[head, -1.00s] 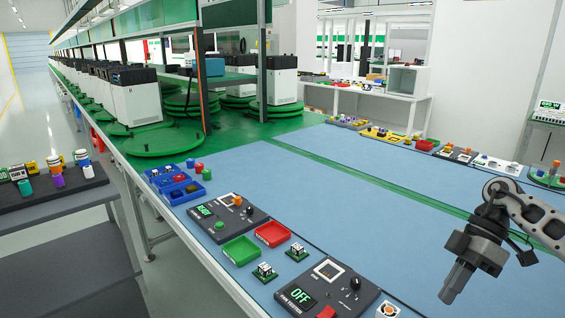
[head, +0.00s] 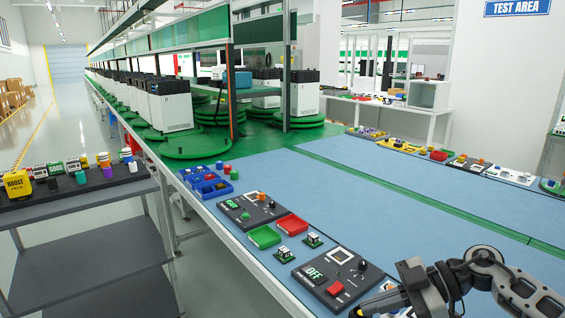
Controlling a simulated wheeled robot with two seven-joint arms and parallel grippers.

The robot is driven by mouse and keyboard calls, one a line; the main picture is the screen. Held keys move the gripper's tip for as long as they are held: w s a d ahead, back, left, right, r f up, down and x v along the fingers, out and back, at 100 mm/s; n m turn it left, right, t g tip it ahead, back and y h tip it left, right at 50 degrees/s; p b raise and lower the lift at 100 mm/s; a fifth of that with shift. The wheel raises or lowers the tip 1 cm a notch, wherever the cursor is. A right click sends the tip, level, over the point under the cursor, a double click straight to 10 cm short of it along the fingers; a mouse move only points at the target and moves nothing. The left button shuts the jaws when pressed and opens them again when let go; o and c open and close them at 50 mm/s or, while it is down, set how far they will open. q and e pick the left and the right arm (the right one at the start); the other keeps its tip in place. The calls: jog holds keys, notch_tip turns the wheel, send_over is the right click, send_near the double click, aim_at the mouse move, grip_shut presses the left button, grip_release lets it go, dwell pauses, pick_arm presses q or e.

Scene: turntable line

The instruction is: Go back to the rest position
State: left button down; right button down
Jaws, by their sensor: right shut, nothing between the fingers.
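My right gripper (head: 368,308) is low at the right of the head view, with its arm coming in from the right edge. Its fingers are shut and empty, pointing left over the near part of the blue bench mat (head: 400,220). It is in front of the black panel (head: 338,275) with a lit OFF display and a red switch, and hides a small item behind it. My left gripper is not in view.
A green tray (head: 264,237) and a red tray (head: 292,226) lie beyond the panel, near a second black panel (head: 250,211). A blue bin (head: 208,185) is farther back. A grey cart (head: 80,210) with small items stands left. The mat's middle is clear.

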jog(key=w+a+r+m+t+y, duration=0.2)
jog(key=a+r+m+t, duration=0.45)
jog(key=t, duration=0.65)
jog(key=s+d+f+m+h, duration=0.6)
jog(key=d+f+m+h, duration=0.35)
jog(key=h, duration=0.45)
jog(key=s+f+g, duration=0.5)
jog(key=s, duration=0.5)
jog(key=s+f+g, duration=0.5)
jog(key=s+g, duration=0.1)
jog(key=s, duration=0.5)
jog(key=w+a+f+t+y, duration=0.2)
jog(key=w+a+f+t, duration=0.4)
jog(key=t, duration=0.1)
jog(key=shift+w, duration=0.25)
